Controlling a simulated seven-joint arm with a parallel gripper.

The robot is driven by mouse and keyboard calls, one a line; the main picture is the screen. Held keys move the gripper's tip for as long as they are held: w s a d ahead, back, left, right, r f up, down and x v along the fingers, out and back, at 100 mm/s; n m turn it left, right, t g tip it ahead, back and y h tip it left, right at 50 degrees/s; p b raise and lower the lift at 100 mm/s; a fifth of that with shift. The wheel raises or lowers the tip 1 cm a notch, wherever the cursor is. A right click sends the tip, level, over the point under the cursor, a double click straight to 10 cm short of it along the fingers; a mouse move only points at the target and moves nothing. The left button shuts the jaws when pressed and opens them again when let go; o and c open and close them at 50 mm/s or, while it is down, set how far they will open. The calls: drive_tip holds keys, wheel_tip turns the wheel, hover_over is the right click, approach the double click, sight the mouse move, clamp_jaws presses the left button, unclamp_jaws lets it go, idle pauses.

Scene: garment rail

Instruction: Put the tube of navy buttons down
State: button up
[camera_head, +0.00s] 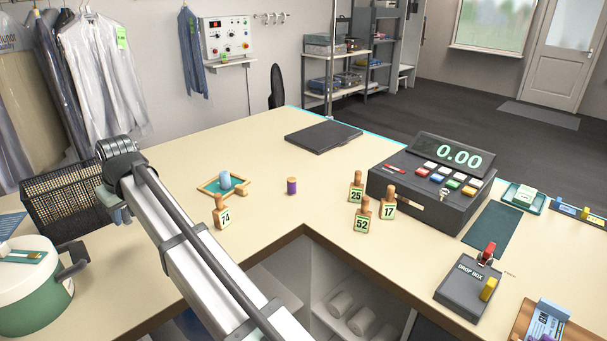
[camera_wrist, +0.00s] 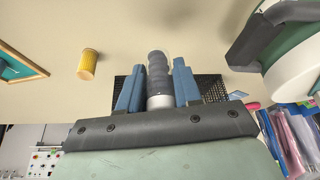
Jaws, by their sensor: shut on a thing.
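My gripper (camera_wrist: 158,85) is shut on the tube of navy buttons (camera_wrist: 158,70), a dark, ribbed cylinder with a pale end, between its two blue fingers in the wrist view. In the head view my gripper (camera_head: 121,212) is over the left part of the counter, between the black wire basket (camera_head: 65,200) and the wooden tray (camera_head: 208,186). I cannot make out the held tube there, and whether it touches the counter is unclear. A yellow cylinder (camera_wrist: 88,65) stands apart from the fingers in the wrist view.
A green-and-white pot (camera_head: 35,290) stands at the left front. A purple tube (camera_head: 291,187) and numbered tags (camera_head: 362,217) stand mid-counter. The cash register (camera_head: 430,190) is at the right. The counter between the tray and the black flat pad (camera_head: 323,136) is clear.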

drive_tip(key=w+d+m+t+h, duration=0.1)
drive_tip(key=w+d+m, duration=0.2)
drive_tip(key=w+d, duration=1.45)
drive_tip(key=w+d+m+h, duration=0.1)
drive_tip(key=w+d+m, duration=0.2)
drive_tip(key=w+d, duration=1.4)
drive_tip(key=w+d+m+t+h, duration=0.1)
drive_tip(key=w+d+m, duration=0.4)
drive_tip(key=d, duration=2.3)
drive_tip(key=shift+w+a+f+n+y, duration=0.15)
drive_tip(key=shift+w+f+n, duration=0.65)
drive_tip(key=shift+f, duration=0.85)
drive_tip(key=shift+w+a+f+n+y, duration=0.1)
drive_tip(key=shift+w+f+n+y, duration=0.15)
drive_tip(key=shift+w+f+n, duration=0.95)
drive_tip(key=shift+w+a+f+n+y, duration=0.1)
drive_tip(key=shift+w+f+n+y, duration=0.3)
drive_tip(key=shift+f, duration=1.65)
drive_tip(key=shift+w+f, duration=0.1)
drive_tip(key=o, duration=1)
